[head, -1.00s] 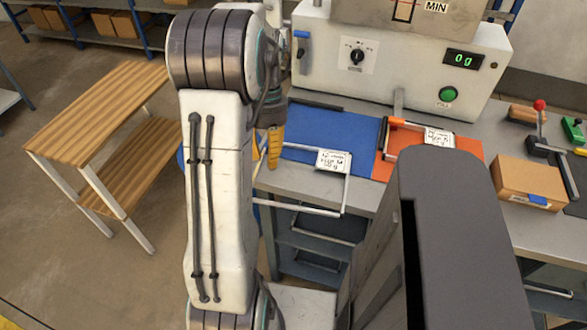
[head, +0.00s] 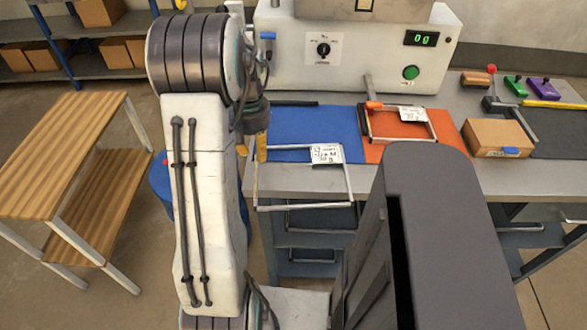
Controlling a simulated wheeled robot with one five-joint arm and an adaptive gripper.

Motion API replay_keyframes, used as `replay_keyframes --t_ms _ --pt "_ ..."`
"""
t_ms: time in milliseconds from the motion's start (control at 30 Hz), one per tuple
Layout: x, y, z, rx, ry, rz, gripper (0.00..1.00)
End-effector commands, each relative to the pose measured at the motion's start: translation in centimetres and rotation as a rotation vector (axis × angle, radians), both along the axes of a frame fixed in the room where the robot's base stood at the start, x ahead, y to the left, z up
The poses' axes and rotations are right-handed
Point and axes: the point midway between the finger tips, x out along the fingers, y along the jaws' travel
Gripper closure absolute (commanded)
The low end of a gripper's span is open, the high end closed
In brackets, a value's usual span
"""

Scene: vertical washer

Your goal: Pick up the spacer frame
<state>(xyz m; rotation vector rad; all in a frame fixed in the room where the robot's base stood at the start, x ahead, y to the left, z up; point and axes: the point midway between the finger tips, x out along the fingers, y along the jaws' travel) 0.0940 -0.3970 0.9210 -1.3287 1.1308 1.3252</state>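A thin silver rectangular frame (head: 305,207) with a white handwritten label (head: 326,154) lies partly over the blue mat (head: 320,122). Its near bar reaches out past the bench's front edge. A second frame (head: 428,122), with an orange corner and a white label, is at the orange mat (head: 400,152). The label text is too small to tell which one is the spacer frame. My gripper (head: 262,147) shows only as a yellow fingertip below my arm, at the far left corner of the silver frame. My arm hides the rest, so its grip is unclear.
A machine (head: 385,65) with a dial, green button and display stands behind the mats. A cardboard box (head: 497,138) and coloured handles are at the right of the bench (head: 300,183). A wooden two-tier table (head: 60,140) stands at left. Floor shows between them.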

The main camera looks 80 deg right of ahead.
Motion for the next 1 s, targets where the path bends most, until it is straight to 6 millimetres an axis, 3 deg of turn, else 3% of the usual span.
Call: replay_keyframes --t_ms 700,1000 --pt "-0.1 0.6 -5.8 0.006 0.001 0.001 0.72" --pt "-0.1 0.6 -6.5 0.003 0.000 0.001 0.72"
